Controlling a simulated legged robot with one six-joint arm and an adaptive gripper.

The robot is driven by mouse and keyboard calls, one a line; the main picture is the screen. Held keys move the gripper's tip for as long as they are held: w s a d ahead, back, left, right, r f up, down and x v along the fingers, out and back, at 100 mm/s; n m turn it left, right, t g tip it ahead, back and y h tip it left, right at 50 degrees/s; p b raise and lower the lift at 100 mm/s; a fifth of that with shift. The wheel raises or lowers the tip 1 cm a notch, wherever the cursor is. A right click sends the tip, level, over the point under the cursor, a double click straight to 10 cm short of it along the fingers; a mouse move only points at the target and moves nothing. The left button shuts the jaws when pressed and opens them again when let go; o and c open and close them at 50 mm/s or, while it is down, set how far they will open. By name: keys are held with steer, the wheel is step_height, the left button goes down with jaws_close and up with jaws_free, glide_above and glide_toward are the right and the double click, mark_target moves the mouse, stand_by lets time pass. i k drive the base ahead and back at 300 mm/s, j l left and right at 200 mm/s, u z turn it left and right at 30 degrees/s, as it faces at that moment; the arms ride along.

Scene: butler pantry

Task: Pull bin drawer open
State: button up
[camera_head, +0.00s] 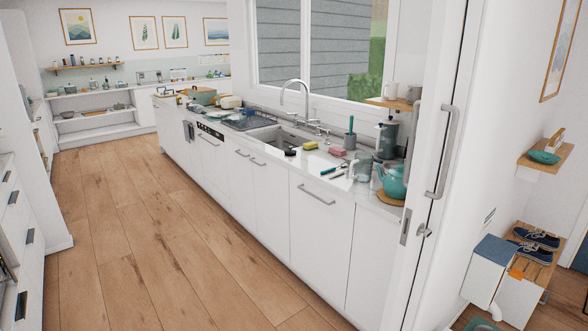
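A long white base cabinet runs along the right wall under the window. Its widest near front (322,235) has one horizontal bar handle (316,195) near the top and looks closed, flush with its neighbours. No label shows which front is the bin drawer; this one may be it. Two door fronts with handles (250,157) sit further left below the sink, also closed. A narrow plain front (373,262) stands to the right. My gripper is not in view.
The wooden floor (170,240) before the cabinets is clear. A tall white door with a vertical handle (442,152) stands at the near right. A teal kettle (393,180) and sink (275,138) are on the counter. White drawers (17,228) line the left.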

mark_target(322, 219)
steer(key=i+j+u, duration=0.15)
steer(key=i+u, duration=0.6)
steer(key=i, duration=0.2)
steer(key=i+l+u, duration=0.1)
steer(key=i+u, duration=0.25)
steer(key=i+j+z, duration=0.15)
steer(key=i+z, duration=0.2)
steer(key=i, duration=0.25)
steer(key=i+j+z, duration=0.25)
steer(key=i+z, duration=0.15)
steer(key=i, duration=0.15)
steer(key=i+j+z, duration=0.35)
steer(key=i+j, duration=0.15)
